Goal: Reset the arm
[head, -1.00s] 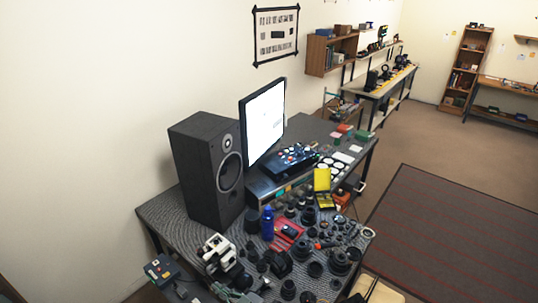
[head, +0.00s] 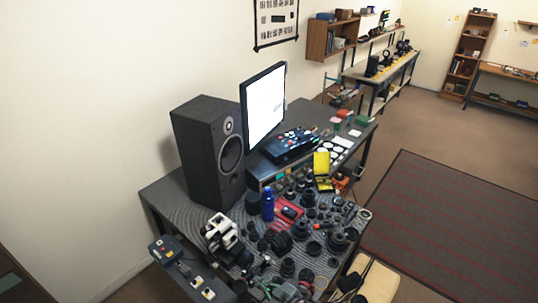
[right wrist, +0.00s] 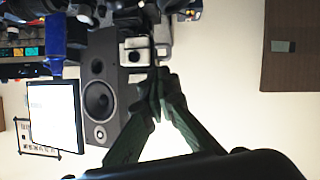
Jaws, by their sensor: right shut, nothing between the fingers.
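My right gripper (head: 264,283) shows small at the bottom edge of the head view, in front of the near side of the cluttered bench (head: 152,196). In the right wrist view its dark green fingers (right wrist: 157,80) are together with nothing between them. That view looks upside down, with the white and black device (right wrist: 136,52) and the black speaker (right wrist: 101,88) beyond the fingertips. Whether the gripper touches any bench part cannot be told. My left gripper is not in view.
The black speaker (head: 208,150), monitor (head: 263,105) and blue bottle (head: 267,204) stand on the bench. Many dark lens parts crowd its near end. A control box (head: 166,249) sits at the lower left, a beige seat (head: 381,284) at lower right. Floor around the rug (head: 455,220) is open.

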